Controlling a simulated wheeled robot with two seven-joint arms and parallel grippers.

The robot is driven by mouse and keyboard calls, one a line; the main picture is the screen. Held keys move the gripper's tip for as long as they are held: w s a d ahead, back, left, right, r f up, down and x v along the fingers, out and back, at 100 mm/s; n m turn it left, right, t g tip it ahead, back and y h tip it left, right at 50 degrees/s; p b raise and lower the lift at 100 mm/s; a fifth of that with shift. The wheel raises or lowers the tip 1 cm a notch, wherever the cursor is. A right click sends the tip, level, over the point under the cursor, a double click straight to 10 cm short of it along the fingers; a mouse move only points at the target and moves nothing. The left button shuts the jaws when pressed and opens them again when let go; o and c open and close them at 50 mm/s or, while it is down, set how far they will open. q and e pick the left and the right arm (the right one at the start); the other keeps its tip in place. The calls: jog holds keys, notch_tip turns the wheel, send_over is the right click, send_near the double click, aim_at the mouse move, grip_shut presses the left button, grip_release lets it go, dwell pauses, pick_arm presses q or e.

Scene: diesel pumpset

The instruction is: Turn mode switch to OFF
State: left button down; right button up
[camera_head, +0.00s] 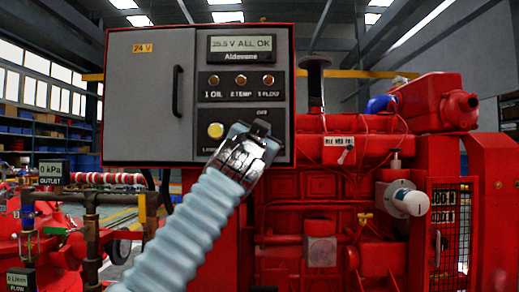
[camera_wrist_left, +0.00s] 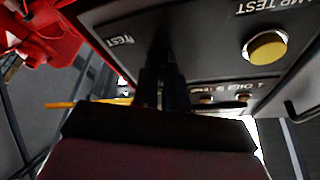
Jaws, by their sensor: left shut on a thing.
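The control panel (camera_head: 203,146) has a lower plate with a yellow button at left and the mode switch area at right. An "OFF" label shows at the top of that area. My left gripper (camera_head: 260,130) covers the mode switch there, its fingers shut on it. The knob is hidden, so its pointer direction cannot be told. In the left wrist view my dark fingers (camera_wrist_left: 163,86) are together against the panel face, between a "TEST" label and the yellow lamp test button (camera_wrist_left: 266,47). My right gripper is not in view.
Above are three indicator lamps (camera_head: 240,80) and a display (camera_head: 241,43) reading "25.5 V ALL OK". A grey door with a black handle (camera_head: 178,90) is to the left. The red engine (camera_head: 340,185) with pipes stands to the right, with a white round knob (camera_head: 411,202).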

pick_arm(q)
jog(key=shift+d+f+n+t+y, duration=0.1)
jog(key=shift+n+t+y, duration=0.1)
jog(key=shift+n+y, duration=1.15)
jog(key=shift+d+n+t+y, duration=0.15)
jog(key=shift+n+y, duration=0.4)
jog(key=shift+n, duration=1.8)
jog(key=c, duration=1.2)
grip_release()
jog(key=shift+o, duration=0.2)
